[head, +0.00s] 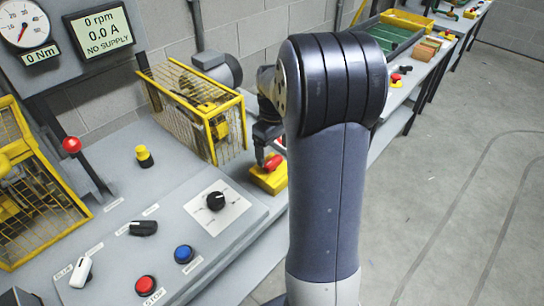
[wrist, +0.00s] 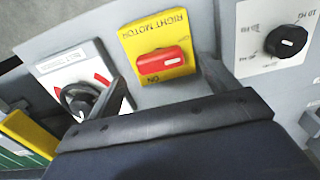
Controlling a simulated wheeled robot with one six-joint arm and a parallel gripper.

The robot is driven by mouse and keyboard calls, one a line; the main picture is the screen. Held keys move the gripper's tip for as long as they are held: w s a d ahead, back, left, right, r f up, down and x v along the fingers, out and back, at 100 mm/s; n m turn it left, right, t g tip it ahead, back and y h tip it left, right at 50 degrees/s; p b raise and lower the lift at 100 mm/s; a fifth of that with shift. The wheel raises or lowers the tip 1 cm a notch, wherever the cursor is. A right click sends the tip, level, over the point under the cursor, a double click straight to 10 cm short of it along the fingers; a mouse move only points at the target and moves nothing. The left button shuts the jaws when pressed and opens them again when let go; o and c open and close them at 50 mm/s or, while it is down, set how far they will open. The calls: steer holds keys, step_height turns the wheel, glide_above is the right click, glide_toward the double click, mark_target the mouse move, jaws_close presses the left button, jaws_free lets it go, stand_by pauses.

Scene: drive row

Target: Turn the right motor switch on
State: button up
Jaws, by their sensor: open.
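The right motor switch is a red rotary handle (wrist: 163,61) on a yellow plate (wrist: 142,35) marked RIGHT MOTOR, near the top middle of the wrist view. Its handle lies roughly crosswise in that view, with a small pale mark toward its right end. Lettering like ON shows just below it. In the head view the red handle (head: 273,162) sits on its yellow box (head: 265,181), partly hidden by my arm. My gripper (wrist: 164,70) is open, one finger on either side of the handle. I cannot tell whether a finger touches it.
In the wrist view a black knob with a red arc (wrist: 78,101) is at left and another black knob (wrist: 286,40) at right. The head view shows yellow cages (head: 205,105), a console with a black knob (head: 216,201), and a display (head: 102,31) reading NO SUPPLY.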

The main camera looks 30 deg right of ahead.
mark_target(273, 160)
steer(key=f, duration=0.2)
steer(key=shift+w+f, duration=0.2)
steer(key=shift+f, duration=0.8)
steer(key=shift+c, duration=0.3)
steer(key=c, duration=0.9)
